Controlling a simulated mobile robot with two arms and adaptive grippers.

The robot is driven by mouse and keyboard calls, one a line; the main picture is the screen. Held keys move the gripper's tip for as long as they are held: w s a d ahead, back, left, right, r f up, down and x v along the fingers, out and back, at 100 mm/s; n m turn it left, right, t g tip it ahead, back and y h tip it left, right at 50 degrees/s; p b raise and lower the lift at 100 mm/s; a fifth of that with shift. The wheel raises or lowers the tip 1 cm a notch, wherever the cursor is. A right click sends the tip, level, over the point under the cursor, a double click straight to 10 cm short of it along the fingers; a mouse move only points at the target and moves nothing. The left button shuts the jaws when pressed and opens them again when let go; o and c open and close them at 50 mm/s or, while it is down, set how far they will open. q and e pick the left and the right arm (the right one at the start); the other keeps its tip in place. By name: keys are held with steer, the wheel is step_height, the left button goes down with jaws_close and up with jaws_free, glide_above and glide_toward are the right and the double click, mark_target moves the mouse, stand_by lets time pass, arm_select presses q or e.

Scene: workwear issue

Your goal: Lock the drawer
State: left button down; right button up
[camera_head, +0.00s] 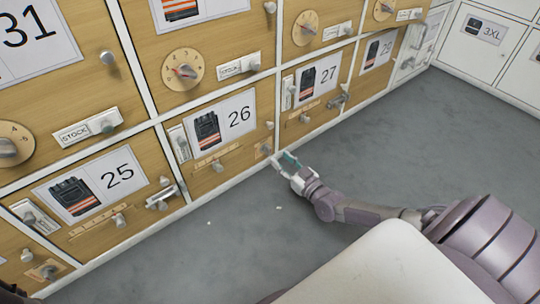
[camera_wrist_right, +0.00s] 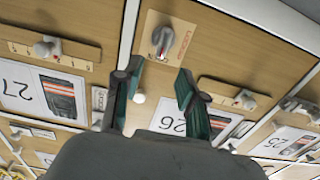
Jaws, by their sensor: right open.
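My left gripper is not in view.
Drawer 25 (camera_head: 130,200) and drawer 27 (camera_head: 310,110) flank it, with protruding handles and knobs. Dials and STOCK plates (camera_head: 240,65) stick out above. White lockers (camera_head: 480,45) stand at the back right. The grey floor (camera_head: 400,130) is mostly clear, with small pale bits.

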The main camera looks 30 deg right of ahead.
mark_target(270, 149)
steer(key=w+b, duration=0.1)
steer(key=w, duration=0.2)
steer(key=w+b, duration=0.1)
steer(key=w, duration=0.1)
steer(key=shift+a+f+b, duration=0.2)
steer(key=shift+f+b, duration=0.05)
steer(key=shift+b, duration=0.05)
steer(key=shift+w+r+b, duration=0.2)
steer(key=shift+w+b, duration=0.15)
steer(key=shift+w, duration=0.4)
jaws_close()
